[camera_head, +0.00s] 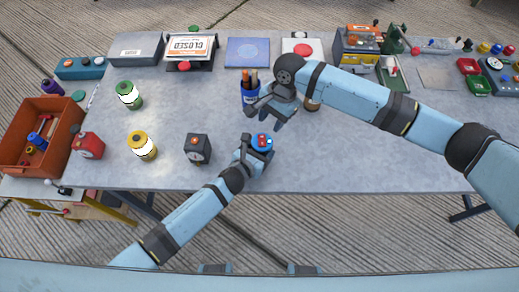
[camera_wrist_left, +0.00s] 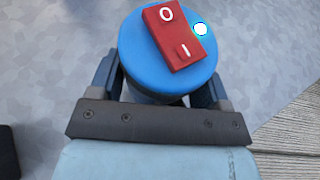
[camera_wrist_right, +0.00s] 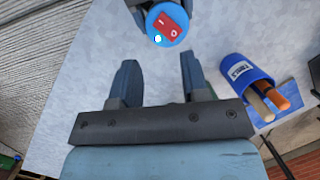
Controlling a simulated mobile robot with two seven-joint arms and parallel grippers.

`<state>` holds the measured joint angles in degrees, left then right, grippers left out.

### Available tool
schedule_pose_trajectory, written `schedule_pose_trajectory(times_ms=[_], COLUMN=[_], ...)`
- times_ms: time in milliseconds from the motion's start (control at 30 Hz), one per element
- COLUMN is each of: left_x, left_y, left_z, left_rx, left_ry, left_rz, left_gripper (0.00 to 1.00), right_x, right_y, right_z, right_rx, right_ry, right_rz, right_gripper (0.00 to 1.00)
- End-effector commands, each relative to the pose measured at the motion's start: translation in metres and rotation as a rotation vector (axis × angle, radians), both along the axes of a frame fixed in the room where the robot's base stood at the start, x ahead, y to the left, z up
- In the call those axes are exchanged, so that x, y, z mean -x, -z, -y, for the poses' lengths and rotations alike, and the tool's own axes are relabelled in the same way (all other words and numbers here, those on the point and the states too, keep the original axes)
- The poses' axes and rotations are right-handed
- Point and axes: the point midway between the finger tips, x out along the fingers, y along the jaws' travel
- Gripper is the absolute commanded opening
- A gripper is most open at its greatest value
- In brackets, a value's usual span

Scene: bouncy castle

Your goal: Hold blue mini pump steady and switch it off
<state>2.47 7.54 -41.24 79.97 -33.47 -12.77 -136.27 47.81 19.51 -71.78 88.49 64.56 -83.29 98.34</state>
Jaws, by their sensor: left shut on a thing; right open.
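The blue mini pump (camera_head: 262,142) stands on the grey table near its front edge. Its round blue top (camera_wrist_left: 140,45) carries a red rocker switch (camera_wrist_left: 174,36) marked 0 and I, with a small bright white light (camera_wrist_left: 200,29) beside it. My left gripper (camera_head: 252,158) is shut on the pump, one finger on each side of its body. My right gripper (camera_head: 268,117) is open and empty, above the table just behind the pump. In the right wrist view the pump (camera_wrist_right: 166,24) lies beyond the right gripper's fingertips (camera_wrist_right: 158,65), apart from them.
A blue cup of tools (camera_head: 250,95) stands close behind the right gripper. A dark box with a dial (camera_head: 197,149), a yellow canister (camera_head: 142,146) and a green canister (camera_head: 129,95) stand to the left. The table (camera_head: 340,160) is clear to the pump's right.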

Motion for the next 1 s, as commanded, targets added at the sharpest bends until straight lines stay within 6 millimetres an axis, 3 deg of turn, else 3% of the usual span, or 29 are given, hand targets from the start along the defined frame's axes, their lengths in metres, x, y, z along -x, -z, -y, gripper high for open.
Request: schedule_pose_trajectory(times_ms=[33, 167, 200, 367, 1000], left_x=[0.000, 0.000, 0.000, 0.000, 0.000], left_y=[0.000, 0.000, 0.000, 0.000, 0.000], left_z=[0.000, 0.000, 0.000, 0.000, 0.000], left_rx=[0.000, 0.000, 0.000, 0.000, 0.000], left_ry=[0.000, 0.000, 0.000, 0.000, 0.000], left_rz=[0.000, 0.000, 0.000, 0.000, 0.000], left_gripper=[0.33, 0.33, 0.33, 0.33, 0.33], right_x=[0.000, 0.001, 0.001, 0.004, 0.011], right_y=[0.000, -0.001, -0.002, -0.008, -0.045], right_z=[0.000, -0.001, -0.002, -0.006, -0.021], right_rx=[0.000, -0.004, -0.006, -0.015, 0.035], right_ry=[-0.001, -0.054, -0.092, -0.368, -1.826], right_rz=[0.000, 0.017, 0.029, 0.113, 0.396], right_gripper=[0.31, 0.01, 0.00, 0.00, 0.00])
